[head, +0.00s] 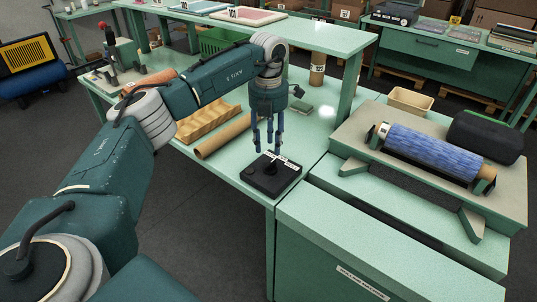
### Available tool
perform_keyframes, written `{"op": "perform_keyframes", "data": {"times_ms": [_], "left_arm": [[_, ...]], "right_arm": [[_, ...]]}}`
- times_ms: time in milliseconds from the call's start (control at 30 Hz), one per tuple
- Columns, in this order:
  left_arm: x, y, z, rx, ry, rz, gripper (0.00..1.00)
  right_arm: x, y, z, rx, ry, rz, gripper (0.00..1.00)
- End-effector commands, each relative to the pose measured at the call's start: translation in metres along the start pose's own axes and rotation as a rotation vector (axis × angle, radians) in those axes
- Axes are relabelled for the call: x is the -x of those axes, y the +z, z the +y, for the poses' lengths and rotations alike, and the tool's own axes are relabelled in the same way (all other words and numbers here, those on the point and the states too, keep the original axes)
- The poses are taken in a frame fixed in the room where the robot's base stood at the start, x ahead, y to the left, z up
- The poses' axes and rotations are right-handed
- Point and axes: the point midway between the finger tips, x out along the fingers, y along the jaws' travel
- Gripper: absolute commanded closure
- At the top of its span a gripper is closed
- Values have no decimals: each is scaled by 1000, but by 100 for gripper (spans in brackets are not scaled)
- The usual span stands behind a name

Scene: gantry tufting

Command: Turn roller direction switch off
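A black control box (271,182) lies on the green table near its front edge. A small dark knob or lever stands on its top, and a white label is at its back edge. I take this box to be the roller direction switch; its setting is too small to read. My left gripper (269,146) points straight down just above the back of the box. Its blue fingers are spread apart with nothing between them. I cannot tell for sure whether a fingertip touches the box. My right gripper is not in view.
A blue roller (430,149) lies on a grey stand (358,126) at right, beside a black case (486,137). A cardboard tube (222,136) and a wavy tan tray (209,124) lie left of the box. A raised shelf (330,38) stands behind my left arm.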

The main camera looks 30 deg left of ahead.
Motion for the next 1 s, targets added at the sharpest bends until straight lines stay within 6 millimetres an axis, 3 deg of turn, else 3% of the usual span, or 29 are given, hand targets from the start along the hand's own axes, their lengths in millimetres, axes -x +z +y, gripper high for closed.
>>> {"op": "perform_keyframes", "data": {"times_ms": [100,300,1000], "left_arm": [[25,1,0,0,-1,-3,64],[48,0,0,0,0,0,64],[52,0,0,1,0,1,64]], "right_arm": [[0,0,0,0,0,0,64],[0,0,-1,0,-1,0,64],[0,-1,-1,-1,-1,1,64]]}}
